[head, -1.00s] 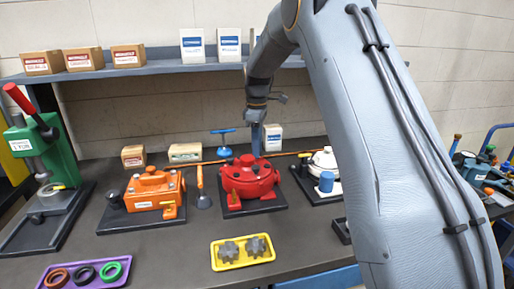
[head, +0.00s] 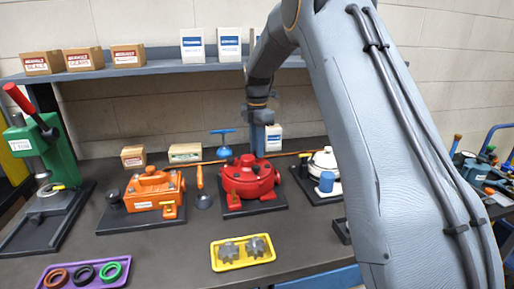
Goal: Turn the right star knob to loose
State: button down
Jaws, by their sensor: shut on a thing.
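A red motor housing (head: 236,187) sits on a dark base plate on the bench, with dark knobs on its top. My gripper (head: 258,153) points straight down over the right part of the red housing's top. Its fingers are closed on the right star knob, which they and the wrist largely hide. The knob's exact angle cannot be made out.
An orange motor (head: 155,195) stands left, and a white one with a blue cap (head: 326,182) right. A blue T-handle (head: 223,142) stands behind. A yellow tray (head: 217,262) with gears and a purple tray (head: 58,286) with rings lie in front. A green press (head: 52,150) is far left.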

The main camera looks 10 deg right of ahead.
jog(key=shift+s+f+n, duration=0.15)
jog(key=shift+f+n, duration=0.1)
jog(key=shift+n, duration=0.15)
jog(key=c, duration=1.8)
grip_release()
jog(key=shift+r, duration=0.1)
jog(key=shift+r, duration=0.2)
notch_tip(320, 180, up, 8)
jog(key=shift+f+b, duration=0.25)
jog(key=shift+b, duration=0.85)
jog(key=shift+a, duration=0.1)
